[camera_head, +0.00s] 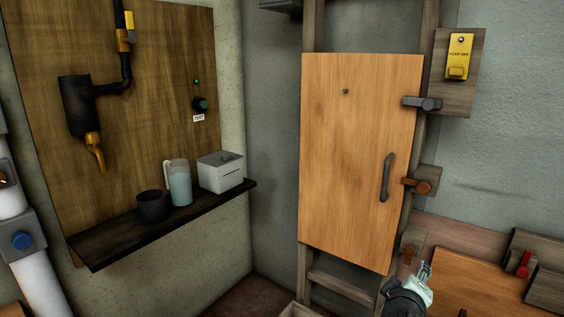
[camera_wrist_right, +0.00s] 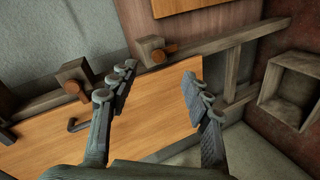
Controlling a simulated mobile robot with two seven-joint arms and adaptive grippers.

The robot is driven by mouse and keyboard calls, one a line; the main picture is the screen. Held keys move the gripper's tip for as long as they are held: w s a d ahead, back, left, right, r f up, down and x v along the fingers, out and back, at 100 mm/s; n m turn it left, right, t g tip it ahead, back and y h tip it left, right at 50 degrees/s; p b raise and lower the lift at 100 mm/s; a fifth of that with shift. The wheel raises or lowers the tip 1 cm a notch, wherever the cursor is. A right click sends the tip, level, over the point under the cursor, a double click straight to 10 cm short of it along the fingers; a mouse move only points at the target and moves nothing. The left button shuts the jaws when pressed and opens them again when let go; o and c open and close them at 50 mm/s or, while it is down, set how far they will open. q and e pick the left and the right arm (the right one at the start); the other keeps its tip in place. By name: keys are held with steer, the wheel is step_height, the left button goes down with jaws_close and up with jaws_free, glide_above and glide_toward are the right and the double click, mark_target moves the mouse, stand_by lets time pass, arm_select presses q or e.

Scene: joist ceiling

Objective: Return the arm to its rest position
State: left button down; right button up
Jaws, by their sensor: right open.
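My left gripper is not in view.
A dark shelf (camera_head: 110,243) on the left holds a dark cup (camera_head: 151,207), a clear jug (camera_head: 181,185) and a white box (camera_head: 220,173). An open wooden box (camera_wrist_right: 292,92) is low down.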

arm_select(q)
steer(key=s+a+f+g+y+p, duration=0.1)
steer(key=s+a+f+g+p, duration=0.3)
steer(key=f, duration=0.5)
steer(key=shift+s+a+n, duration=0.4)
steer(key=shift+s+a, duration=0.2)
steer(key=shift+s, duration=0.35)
arm_select(e)
steer(key=s+a+f+m+g+y, duration=0.1)
steer(key=s+f+m+g+y, duration=0.1)
steer(key=s+f, duration=0.9)
steer(key=s+a+f+m+g+y, duration=0.2)
steer(key=s+f+g+y, duration=0.2)
steer(key=s+f, duration=0.7)
steer(key=s+g, duration=0.2)
steer(key=s, duration=0.3)
steer(key=shift+s+m, duration=0.3)
steer(key=shift+s, duration=0.1)
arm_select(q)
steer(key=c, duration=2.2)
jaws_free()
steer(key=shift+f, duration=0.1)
